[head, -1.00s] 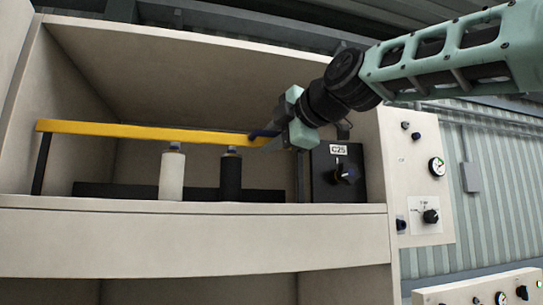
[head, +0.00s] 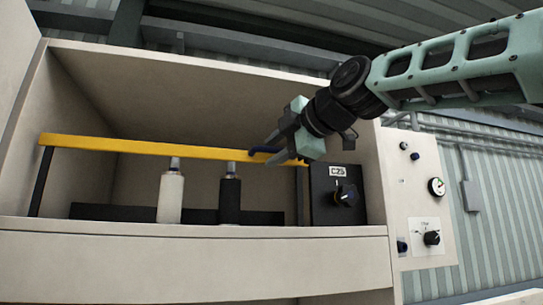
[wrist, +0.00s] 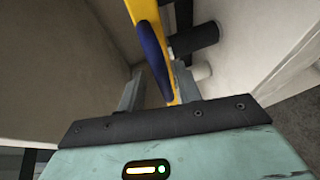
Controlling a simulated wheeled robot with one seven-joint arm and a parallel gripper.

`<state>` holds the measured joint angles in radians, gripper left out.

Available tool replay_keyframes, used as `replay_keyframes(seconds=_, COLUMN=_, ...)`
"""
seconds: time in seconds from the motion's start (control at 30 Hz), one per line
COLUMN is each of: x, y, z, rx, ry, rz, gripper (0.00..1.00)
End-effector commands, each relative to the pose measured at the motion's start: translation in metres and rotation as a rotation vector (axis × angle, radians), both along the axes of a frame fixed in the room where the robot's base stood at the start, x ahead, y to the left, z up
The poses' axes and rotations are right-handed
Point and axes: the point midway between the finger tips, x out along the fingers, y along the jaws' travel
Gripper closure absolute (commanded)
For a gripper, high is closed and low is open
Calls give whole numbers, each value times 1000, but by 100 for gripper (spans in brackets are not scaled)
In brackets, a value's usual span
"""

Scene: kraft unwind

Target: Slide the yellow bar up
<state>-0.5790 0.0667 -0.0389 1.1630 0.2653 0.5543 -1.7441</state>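The yellow bar (head: 150,147) runs level across the front of the cabinet recess, above the shelf. A dark blue grip (head: 265,150) sits near its right end. In the wrist view, the yellow bar (wrist: 145,12) and blue grip (wrist: 154,52) extend between my gripper's fingers. My gripper (head: 274,148) is at the bar's right end, with one finger above and one below it. The fingers (wrist: 158,90) are apart, with visible gaps beside the bar. Whether either touches the bar is unclear.
A white cylinder (head: 171,195) and a black cylinder (head: 230,200) stand under the bar. A black C25 box with a knob (head: 337,197) is just right of my gripper. The recess above the bar is empty.

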Motion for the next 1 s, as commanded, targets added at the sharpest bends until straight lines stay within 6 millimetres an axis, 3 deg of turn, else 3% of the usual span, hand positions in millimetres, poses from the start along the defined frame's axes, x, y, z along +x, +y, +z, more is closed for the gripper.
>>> replay_keyframes(seconds=0.6, x=-103, y=-83, z=24, rx=3, ry=-4, rz=-1, gripper=66)
replay_keyframes(seconds=1.0, x=-119, y=-97, z=30, rx=1, ry=-2, rz=-1, gripper=66)
